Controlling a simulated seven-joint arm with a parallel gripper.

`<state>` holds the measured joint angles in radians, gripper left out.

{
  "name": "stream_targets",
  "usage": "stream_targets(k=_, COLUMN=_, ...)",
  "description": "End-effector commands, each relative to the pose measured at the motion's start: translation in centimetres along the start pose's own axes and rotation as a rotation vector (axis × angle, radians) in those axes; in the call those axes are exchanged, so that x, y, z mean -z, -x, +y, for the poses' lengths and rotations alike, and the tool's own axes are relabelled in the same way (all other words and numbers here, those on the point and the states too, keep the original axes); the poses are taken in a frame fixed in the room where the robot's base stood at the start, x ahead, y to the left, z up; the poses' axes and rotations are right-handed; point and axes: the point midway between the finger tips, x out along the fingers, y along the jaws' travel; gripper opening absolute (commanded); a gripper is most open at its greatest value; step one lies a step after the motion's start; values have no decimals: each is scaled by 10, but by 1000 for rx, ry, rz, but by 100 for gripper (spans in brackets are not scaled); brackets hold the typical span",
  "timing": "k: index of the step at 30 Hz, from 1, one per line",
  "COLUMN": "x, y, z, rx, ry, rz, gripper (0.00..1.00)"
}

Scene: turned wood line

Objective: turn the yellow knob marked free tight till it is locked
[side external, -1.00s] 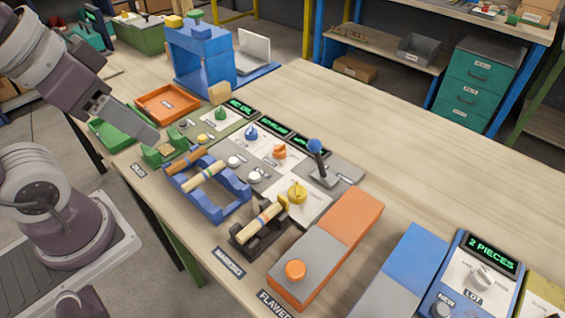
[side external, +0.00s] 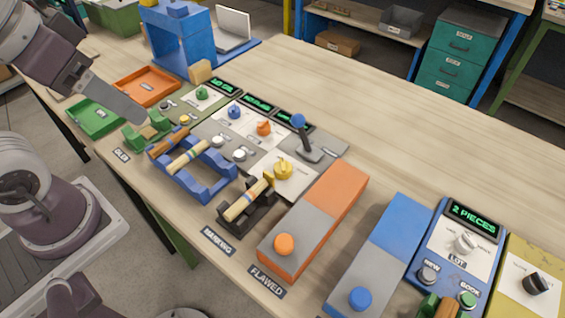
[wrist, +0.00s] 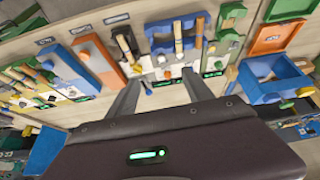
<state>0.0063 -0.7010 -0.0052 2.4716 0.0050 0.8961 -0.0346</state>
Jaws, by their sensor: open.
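The yellow knob (side external: 283,168) stands on a white panel behind the black cradle (side external: 236,222). A light striped wood piece (side external: 246,201) lies in that cradle. The words on the knob's panel are too small to read, so I cannot tell its setting.
A blue rack (side external: 205,190) with wood pieces stands left of the cradle. An orange-and-grey block (side external: 335,195) stands close on its right. A lever with a blue ball (side external: 298,121) rises behind the knob. The back right of the table (side external: 440,150) is clear.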

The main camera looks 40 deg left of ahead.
Motion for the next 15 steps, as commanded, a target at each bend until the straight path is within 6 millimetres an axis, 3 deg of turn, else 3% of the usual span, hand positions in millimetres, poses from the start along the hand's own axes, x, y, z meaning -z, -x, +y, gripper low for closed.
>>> stream_targets(k=2, x=24, y=-10, z=5, rx=6, ry=45, rz=-56, gripper=59)
stream_targets(k=5, x=68, y=-41, z=19, rx=22, ry=142, rz=-149, gripper=59)
stream_targets(k=9, x=113, y=-114, z=51, rx=54, ry=283, rz=-276, gripper=59)
stream_targets(k=12, x=125, y=-175, z=77, rx=82, ry=382, rz=-356, gripper=59)
stream_targets(k=15, x=123, y=-225, z=98, rx=109, ry=459, rz=-416, gripper=59)
